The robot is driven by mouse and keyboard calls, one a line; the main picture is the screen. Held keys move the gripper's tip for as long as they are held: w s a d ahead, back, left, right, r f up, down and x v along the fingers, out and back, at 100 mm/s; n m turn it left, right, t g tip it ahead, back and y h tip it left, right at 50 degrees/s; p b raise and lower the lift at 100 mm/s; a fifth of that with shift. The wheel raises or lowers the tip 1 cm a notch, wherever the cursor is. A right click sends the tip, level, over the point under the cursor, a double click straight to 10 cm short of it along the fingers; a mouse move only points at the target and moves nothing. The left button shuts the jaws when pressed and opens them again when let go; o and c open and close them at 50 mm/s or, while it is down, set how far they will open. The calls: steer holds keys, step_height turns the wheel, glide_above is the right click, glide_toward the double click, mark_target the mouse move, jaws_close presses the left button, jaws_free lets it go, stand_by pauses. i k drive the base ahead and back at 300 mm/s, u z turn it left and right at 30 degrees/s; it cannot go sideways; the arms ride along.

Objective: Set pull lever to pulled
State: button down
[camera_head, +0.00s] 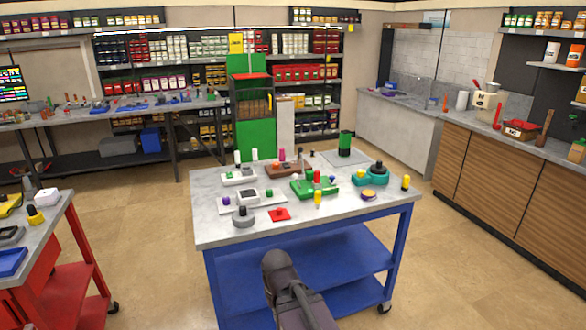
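Several small devices stand on the grey-topped blue table (330,222) ahead of me. I cannot tell which one carries the pull lever, or how the lever is set. A green block with knobs (327,188) sits near the middle. A brown block with small upright parts (288,170) is behind it. A white base with a purple knob (236,203) lies to the left. A teal device (370,177) is to the right, and a green and black upright unit (345,143) stands at the back. The dark end of my arm shows below the table's front edge; gripper fingers cannot be made out.
A red knob plate (279,215) and a grey round knob (242,218) lie near the table's front left. A red cart (72,262) stands at left, a wooden counter (510,185) at right. Clear floor (150,215) surrounds the table. Shelves line the back wall.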

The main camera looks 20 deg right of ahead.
mark_target(295, 176)
steer(key=z, duration=0.15)
steer(key=i, duration=1.15)
steer(key=z, duration=0.45)
